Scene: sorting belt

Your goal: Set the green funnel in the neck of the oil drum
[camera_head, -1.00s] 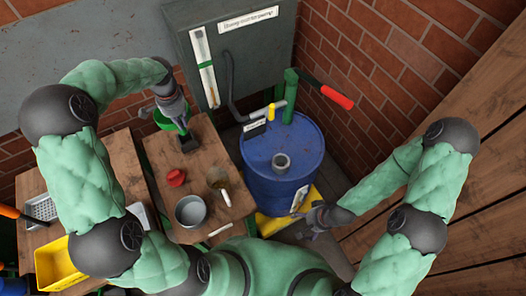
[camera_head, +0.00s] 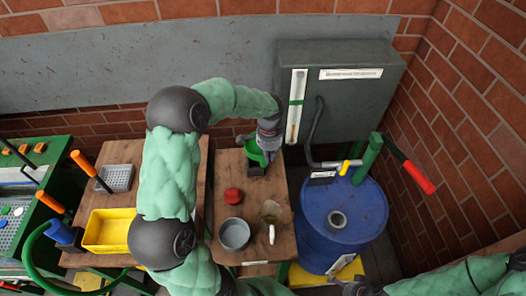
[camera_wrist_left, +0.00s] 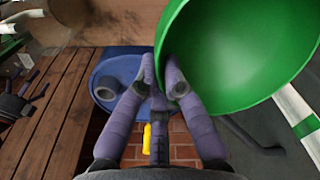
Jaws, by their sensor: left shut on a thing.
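The green funnel (camera_head: 255,152) is at the far end of the wooden table, beside a dark block. My left gripper (camera_head: 270,146) is shut on its rim. In the left wrist view the funnel's wide bowl (camera_wrist_left: 240,60) fills the upper right, with the fingers (camera_wrist_left: 160,75) at its edge; its spout is hidden. The blue oil drum (camera_head: 322,240) stands right of the table, its grey neck (camera_head: 337,219) uncovered on top. The drum (camera_wrist_left: 103,68) also shows behind the fingers in the wrist view. My right gripper (camera_head: 356,288) is at the bottom edge, too cropped to read.
A green pump with a red handle (camera_head: 418,177) rises behind the drum. A grey cabinet (camera_head: 340,92) stands at the back.

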